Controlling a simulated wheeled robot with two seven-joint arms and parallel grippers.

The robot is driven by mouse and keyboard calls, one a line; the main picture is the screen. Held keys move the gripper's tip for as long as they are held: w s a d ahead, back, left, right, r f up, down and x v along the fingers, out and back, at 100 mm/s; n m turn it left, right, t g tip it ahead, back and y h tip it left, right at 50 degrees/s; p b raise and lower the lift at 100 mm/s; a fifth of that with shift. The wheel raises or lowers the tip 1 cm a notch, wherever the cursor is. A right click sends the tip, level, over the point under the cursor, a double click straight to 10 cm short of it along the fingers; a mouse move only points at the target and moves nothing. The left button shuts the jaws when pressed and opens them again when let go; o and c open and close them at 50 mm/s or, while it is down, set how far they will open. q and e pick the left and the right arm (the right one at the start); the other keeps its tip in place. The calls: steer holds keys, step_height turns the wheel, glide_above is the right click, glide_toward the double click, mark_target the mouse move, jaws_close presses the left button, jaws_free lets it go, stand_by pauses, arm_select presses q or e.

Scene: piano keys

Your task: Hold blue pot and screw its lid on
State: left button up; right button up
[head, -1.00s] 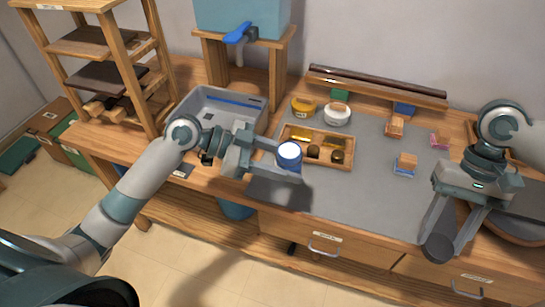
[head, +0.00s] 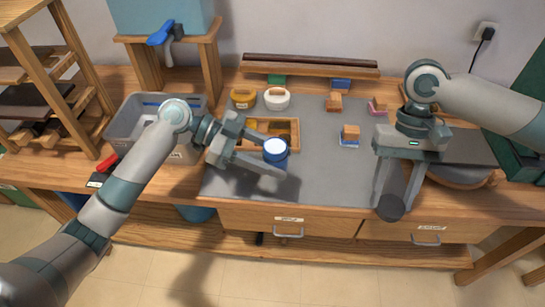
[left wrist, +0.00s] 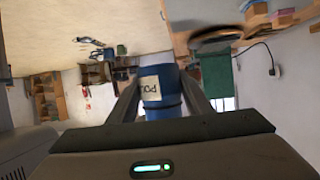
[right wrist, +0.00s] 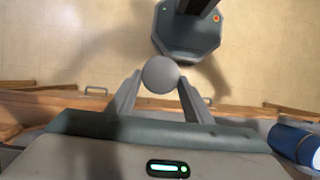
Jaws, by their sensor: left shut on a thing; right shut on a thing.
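The blue pot (head: 277,161) is upright in my left gripper (head: 270,158), above the grey mat in front of the brown tray. Its top looks white. In the left wrist view the pot (left wrist: 160,100) shows a pale label between the fingers. My right gripper (head: 388,200) points down and is shut on a dark grey round lid (head: 390,208), in front of the bench's front edge. The lid's round face shows between the fingertips in the right wrist view (right wrist: 160,75). The lid is apart from the pot, to its right. A blue cylinder, seemingly the pot, shows there too (right wrist: 295,143).
The brown tray (head: 292,124) lies behind the pot. Yellow (head: 243,98) and white (head: 277,98) round containers stand behind it. Small blocks (head: 350,132) sit on the mat (head: 320,185). A grey bin (head: 122,128) is at left and a round board (head: 460,177) at right.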

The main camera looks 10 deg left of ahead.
steer(key=shift+w+a, duration=0.1)
steer(key=w+a+r+m+y, duration=0.1)
steer(key=w+a+r+m, duration=0.2)
steer(key=a, duration=0.3)
steer(key=w+a+r+m+y, duration=0.2)
steer(key=w+a+r+m, duration=0.15)
steer(key=a, duration=0.35)
step_height(320, 180, up, 7)
steer(key=m+t+y, duration=0.1)
steer(key=m+t, duration=0.1)
steer(key=m, duration=0.4)
glide_above(278, 145)
steer(key=shift+w+d+f, duration=0.1)
steer(key=shift+w+d, duration=0.2)
steer(key=shift+d, duration=0.15)
steer(key=shift+f, duration=2)
steer(key=shift+f, duration=0.85)
steer(key=shift+f, duration=0.6)
